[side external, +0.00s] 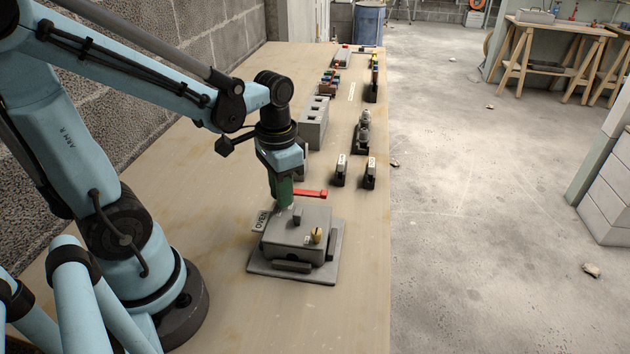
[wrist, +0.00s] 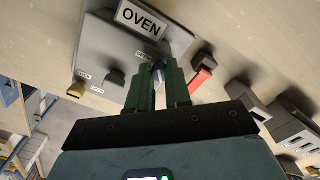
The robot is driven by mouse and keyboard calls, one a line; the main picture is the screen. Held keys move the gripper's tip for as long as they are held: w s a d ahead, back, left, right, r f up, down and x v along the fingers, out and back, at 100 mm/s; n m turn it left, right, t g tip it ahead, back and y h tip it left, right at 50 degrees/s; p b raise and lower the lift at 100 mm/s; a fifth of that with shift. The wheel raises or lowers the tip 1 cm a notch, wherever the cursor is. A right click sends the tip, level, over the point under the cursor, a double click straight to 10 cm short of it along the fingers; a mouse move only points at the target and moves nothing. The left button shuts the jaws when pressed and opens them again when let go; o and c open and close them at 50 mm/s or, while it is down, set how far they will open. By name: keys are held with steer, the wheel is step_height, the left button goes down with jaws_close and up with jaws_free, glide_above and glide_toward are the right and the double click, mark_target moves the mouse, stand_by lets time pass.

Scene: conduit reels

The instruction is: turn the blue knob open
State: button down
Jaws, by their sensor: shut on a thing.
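The grey box (side external: 295,230) with a white OVEN sign (side external: 262,221) stands on a flat base plate on the bench. The box also shows in the wrist view (wrist: 105,45). My gripper (side external: 283,205) points down at the far part of the box top. In the wrist view its green fingers (wrist: 163,72) are closed around the blue knob (wrist: 160,65), which shows as a small bluish piece between the fingertips. Most of the knob is hidden by the fingers, and its turn angle cannot be told. It is hidden in the side view.
On the box top are a dark grey knob (side external: 298,215) and a brass knob (side external: 317,236). A red lever (side external: 310,193) lies just beyond the box. Grey blocks (side external: 314,122) and small dark labelled devices (side external: 370,174) stand farther along. The near bench right of the box is clear.

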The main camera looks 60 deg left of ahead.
steer(key=n, duration=0.5)
steer(key=shift+n, duration=2.4)
steer(key=c, duration=1)
jaws_free()
steer(key=shift+c, duration=0.2)
steer(key=shift+r, duration=0.15)
step_height(320, 180, up, 12)
